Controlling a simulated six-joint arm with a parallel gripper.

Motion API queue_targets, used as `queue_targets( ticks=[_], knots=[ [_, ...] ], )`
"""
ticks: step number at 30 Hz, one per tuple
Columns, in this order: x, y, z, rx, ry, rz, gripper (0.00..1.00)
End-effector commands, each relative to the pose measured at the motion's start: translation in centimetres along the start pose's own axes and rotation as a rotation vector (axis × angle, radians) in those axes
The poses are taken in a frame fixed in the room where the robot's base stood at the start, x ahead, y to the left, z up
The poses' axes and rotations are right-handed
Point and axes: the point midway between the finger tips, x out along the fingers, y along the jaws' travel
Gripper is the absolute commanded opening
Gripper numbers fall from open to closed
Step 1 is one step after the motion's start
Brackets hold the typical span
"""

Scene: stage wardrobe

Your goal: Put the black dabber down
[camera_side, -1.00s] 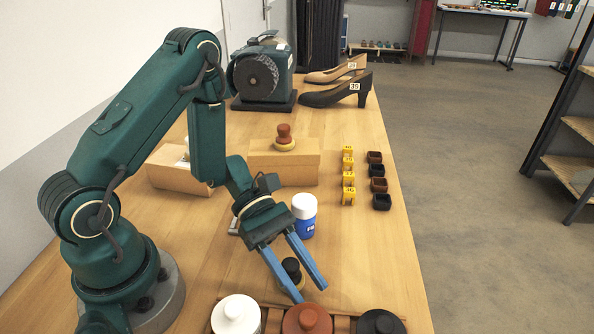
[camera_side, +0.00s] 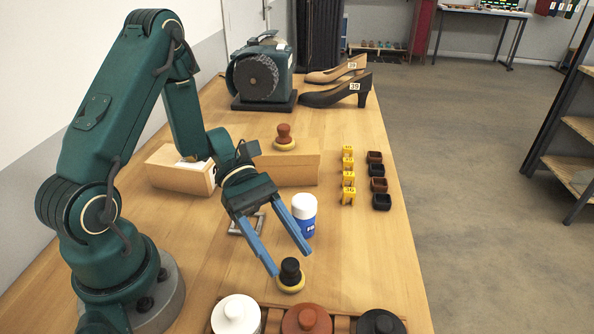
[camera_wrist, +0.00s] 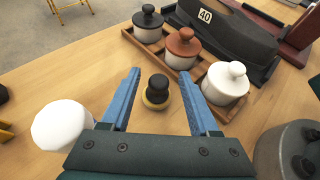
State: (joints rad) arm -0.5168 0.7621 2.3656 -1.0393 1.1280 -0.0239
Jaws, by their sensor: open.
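The black dabber (camera_side: 290,275), a black knob on a round yellow pad, stands upright on the wooden table between the white-capped blue bottle and the row of lidded jars. In the wrist view the black dabber (camera_wrist: 157,90) shows between the two open fingers of my gripper (camera_wrist: 160,88), beyond the palm, with nothing held.
A wooden tray (camera_wrist: 206,98) holds jars with white, brown and black lids (camera_side: 382,324). The white-capped blue bottle (camera_side: 304,215) stands close behind my fingers. Yellow number tags and small dark cups line the right.

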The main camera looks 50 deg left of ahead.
Motion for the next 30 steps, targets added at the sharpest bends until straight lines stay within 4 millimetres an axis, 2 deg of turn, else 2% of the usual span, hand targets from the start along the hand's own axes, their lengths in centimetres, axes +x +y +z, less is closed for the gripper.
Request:
queue_targets(
  ticks=[3,9,13,17,23,30],
  knots=[
    [-2.4,0.2,-0.1,0.003,0.004,0.011,0.62],
    [-5.5,0.1,-0.1,0.002,0.004,0.007,0.62],
    [-6.6,0.1,0.0,0.001,0.003,0.004,0.62],
    [-6.8,-0.2,0.3,0.037,0.036,-0.021,0.62],
    [-6.4,-2.0,2.0,0.284,0.249,-0.161,0.62],
    [-6.7,-4.3,3.9,0.708,0.581,-0.355,0.62]
  ],
)
